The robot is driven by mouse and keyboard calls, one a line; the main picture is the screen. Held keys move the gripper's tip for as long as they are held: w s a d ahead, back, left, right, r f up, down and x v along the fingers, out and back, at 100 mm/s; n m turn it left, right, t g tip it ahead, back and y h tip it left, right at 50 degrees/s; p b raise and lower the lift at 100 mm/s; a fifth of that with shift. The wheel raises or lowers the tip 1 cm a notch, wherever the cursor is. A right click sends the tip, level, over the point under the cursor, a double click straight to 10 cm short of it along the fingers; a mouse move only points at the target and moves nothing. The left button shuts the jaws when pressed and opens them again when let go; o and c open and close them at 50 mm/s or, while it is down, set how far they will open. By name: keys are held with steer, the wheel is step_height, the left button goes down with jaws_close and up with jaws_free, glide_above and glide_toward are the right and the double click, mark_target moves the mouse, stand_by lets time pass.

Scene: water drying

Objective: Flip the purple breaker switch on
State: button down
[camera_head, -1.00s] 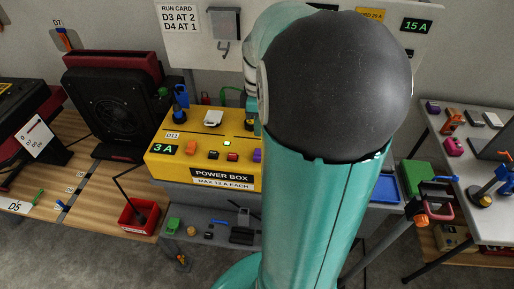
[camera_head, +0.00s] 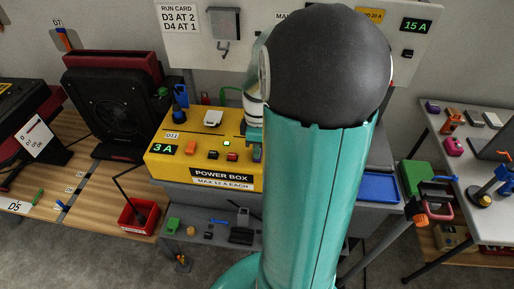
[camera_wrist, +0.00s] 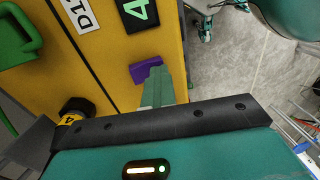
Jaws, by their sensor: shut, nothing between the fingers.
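The purple breaker switch (camera_wrist: 142,71) shows in the wrist view on the yellow face of the power box (camera_wrist: 90,75). My gripper (camera_wrist: 156,76) is shut and empty, its teal fingertips overlapping the switch's right part. I cannot tell whether they touch it. In the head view my gripper (camera_head: 256,153) is at the right end of the switch row on the yellow power box (camera_head: 160,163), and it hides the purple switch there.
An orange switch (camera_head: 191,147), a black switch (camera_head: 212,155) and a red switch (camera_head: 232,156) sit left of my gripper. A green handle (camera_wrist: 20,35) and a black knob (camera_wrist: 74,114) are close in the wrist view. A blue tray (camera_head: 381,187) lies right of my arm.

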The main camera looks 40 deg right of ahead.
steer(key=shift+d, duration=0.1)
steer(key=shift+w+d+r, duration=0.2)
steer(key=shift+w+d, duration=0.3)
steer(key=shift+d, duration=0.05)
steer(key=shift+r, duration=0.1)
stand_by(0.3)
